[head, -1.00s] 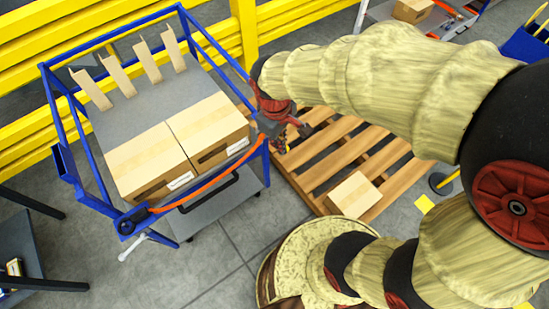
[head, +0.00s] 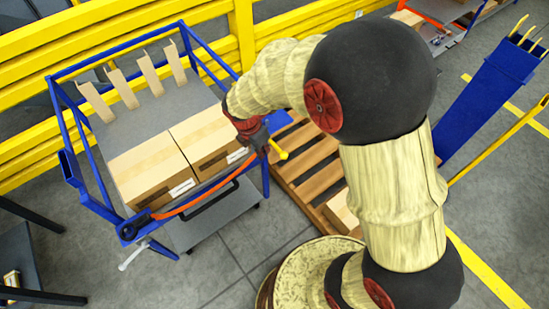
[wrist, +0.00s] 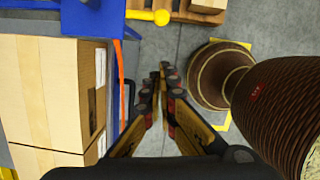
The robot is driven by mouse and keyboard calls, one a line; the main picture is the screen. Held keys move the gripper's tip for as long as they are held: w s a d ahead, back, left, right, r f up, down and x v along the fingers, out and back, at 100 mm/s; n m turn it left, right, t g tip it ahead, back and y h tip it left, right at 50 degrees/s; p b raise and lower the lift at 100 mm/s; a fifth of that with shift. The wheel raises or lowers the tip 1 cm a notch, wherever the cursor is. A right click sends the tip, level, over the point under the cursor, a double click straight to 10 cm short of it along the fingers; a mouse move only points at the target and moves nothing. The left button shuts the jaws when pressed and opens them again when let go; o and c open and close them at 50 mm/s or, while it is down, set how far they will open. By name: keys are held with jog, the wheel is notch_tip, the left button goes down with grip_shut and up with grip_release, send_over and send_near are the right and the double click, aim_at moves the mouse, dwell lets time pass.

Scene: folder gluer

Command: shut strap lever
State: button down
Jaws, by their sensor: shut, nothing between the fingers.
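A yellow lever with a round end (wrist: 155,16) sticks out from the blue post at the cart's front right corner. In the head view the yellow lever (head: 279,150) shows just beside my gripper. An orange strap (head: 198,201) crosses the cart's front, in front of two cartons; it also shows in the wrist view (wrist: 121,75), running to the blue post. My gripper (wrist: 162,70) is shut and empty, its fingertips apart from the lever in the wrist view. In the head view my wrist partly hides the corner, so contact there is unclear.
Two cartons (head: 148,162) stand on the blue cart (head: 110,214). A light-tipped handle (head: 132,257) sticks out at its front left. A wooden pallet (head: 316,183) with a box lies to the right. Yellow rails (head: 210,27) run behind. Floor before the cart is clear.

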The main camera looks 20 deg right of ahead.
aim_at(276, 146)
jog(key=w+d+f+b, duration=0.2)
jog(key=d+f+b, duration=0.2)
jog(key=f, duration=0.7)
jog(key=shift+w+d, duration=0.35)
jog(key=shift+d, duration=0.3)
jog(key=shift+d, duration=0.1)
